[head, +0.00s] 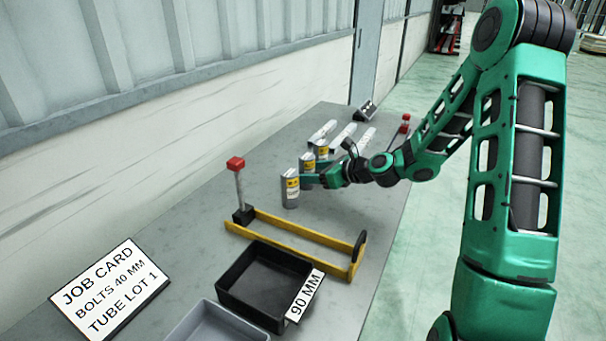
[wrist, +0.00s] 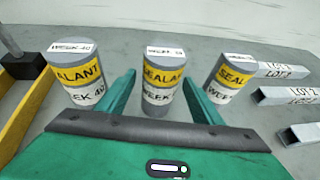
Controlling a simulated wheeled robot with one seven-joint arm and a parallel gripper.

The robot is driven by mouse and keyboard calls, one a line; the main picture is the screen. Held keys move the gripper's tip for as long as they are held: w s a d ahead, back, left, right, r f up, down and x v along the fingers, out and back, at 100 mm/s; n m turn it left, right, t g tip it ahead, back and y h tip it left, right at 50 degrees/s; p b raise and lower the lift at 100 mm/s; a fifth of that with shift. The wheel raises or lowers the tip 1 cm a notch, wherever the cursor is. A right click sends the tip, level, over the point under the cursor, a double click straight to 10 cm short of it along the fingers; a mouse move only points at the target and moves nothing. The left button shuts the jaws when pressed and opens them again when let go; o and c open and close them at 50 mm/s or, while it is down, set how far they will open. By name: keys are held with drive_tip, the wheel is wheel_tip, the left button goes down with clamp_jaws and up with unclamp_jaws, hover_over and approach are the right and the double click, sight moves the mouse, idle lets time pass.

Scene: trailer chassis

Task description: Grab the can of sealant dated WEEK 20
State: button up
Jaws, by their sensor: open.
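Three grey sealant cans with yellow and white labels stand upright in a row. In the wrist view the left can (wrist: 77,75) reads WEEK 40. The middle can (wrist: 161,80) reads WEEK, but its number is too blurred or cut off to tell. The right can (wrist: 221,80) also reads WEEK, its number unclear. In the head view the cans show as the near can (head: 290,188), the middle one (head: 307,163) and the far one (head: 321,149). My gripper (wrist: 159,84) is open, its green fingers either side of the middle can, which is not gripped. It also shows in the head view (head: 311,180).
A yellow frame (head: 290,245) with a red-topped post (head: 238,190) lies nearer. Lot-labelled metal tubes (wrist: 285,95) lie right of the cans. A black bin (head: 262,283), a grey bin (head: 212,325) and a job card (head: 108,290) are at the front.

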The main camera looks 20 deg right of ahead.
drive_tip(key=shift+w+a+f, duration=0.1)
drive_tip(key=shift+w+a, duration=0.1)
drive_tip(key=shift+w, duration=0.1)
drive_tip(key=c, duration=1.3)
